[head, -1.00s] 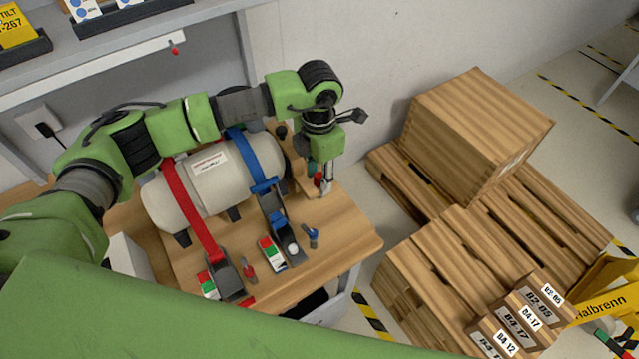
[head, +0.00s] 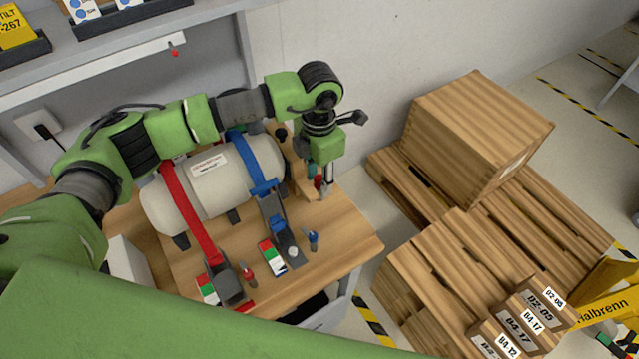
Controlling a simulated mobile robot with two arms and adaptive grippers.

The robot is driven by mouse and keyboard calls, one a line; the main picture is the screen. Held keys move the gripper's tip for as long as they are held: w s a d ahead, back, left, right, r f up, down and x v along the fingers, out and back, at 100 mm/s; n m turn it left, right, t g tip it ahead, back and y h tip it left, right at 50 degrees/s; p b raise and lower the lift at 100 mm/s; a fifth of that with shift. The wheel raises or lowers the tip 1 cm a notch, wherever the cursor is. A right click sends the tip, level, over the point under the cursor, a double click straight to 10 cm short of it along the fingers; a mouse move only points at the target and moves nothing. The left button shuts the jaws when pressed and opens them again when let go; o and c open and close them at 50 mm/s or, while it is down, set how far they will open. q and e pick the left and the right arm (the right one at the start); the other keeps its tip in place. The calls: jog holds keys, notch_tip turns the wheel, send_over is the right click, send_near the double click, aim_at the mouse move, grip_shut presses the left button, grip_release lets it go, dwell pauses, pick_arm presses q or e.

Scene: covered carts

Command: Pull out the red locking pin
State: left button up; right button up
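A small red pin (head: 248,270) stands on the wooden bench top beside the dark buckle (head: 228,285) of the red strap (head: 190,212). A similar blue pin (head: 313,240) stands beside the buckle of the blue strap (head: 241,155). Both straps run over a pale tank (head: 215,192). My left gripper (head: 325,192) points down near the bench's right end, beyond the blue pin and well apart from the red pin. Small red and teal parts show beside its fingers; I cannot tell whether it touches them. Its opening is not clear. My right gripper is not in view.
The bench top (head: 345,235) is bare near its right edge. Pallets (head: 400,285) with a large wooden crate (head: 470,130) and small labelled boxes (head: 520,315) stand to the right. A shelf (head: 130,35) overhangs the back left.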

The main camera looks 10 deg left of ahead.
aim_at(319, 177)
pick_arm(q)
jog(key=shift+b, duration=0.35)
jog(key=shift+c, duration=0.4)
grip_shut()
jog(key=shift+r, duration=0.1)
jog(key=shift+r+p, duration=1.15)
jog(key=shift+r, duration=1.75)
